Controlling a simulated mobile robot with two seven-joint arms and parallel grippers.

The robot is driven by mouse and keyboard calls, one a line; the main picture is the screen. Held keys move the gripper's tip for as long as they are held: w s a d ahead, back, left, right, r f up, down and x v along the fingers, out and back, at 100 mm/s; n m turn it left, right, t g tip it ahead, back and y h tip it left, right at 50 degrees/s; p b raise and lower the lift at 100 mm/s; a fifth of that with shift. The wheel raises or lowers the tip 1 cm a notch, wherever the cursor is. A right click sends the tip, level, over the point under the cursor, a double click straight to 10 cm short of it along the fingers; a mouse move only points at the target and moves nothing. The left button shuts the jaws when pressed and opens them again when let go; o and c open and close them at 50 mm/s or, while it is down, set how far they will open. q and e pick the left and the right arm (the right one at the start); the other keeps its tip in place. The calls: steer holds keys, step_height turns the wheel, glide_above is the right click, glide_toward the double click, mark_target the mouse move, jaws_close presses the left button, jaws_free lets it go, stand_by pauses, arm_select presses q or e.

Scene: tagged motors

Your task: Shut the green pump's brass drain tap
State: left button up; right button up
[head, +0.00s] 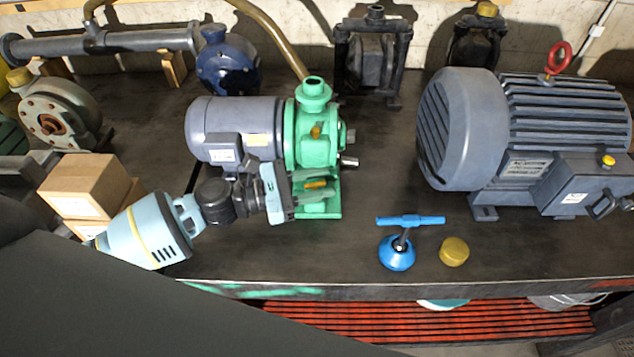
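The green pump (312,100) stands on the dark bench with its grey motor on its left. A small brass tap (316,184) shows low on the pump, near its green foot. A second brass fitting (316,132) sits higher on the pump's casing. My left gripper (314,185) reaches in from the left, low in front of the pump. Its fingers are apart, one above and one below the lower brass tap. I cannot tell whether they touch it. The gripper hides part of the pump's foot. My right gripper is out of view.
A blue T-handled tool (397,252) and a brass cap (454,251) lie right of the pump near the bench's front edge. A large grey motor (520,130) stands at the right. Cardboard boxes (85,185) sit at the left by my arm. A brass-coloured pipe passes behind the pump.

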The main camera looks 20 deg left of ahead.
mark_target(317, 182)
arm_select(q)
steer(key=shift+s, duration=0.1)
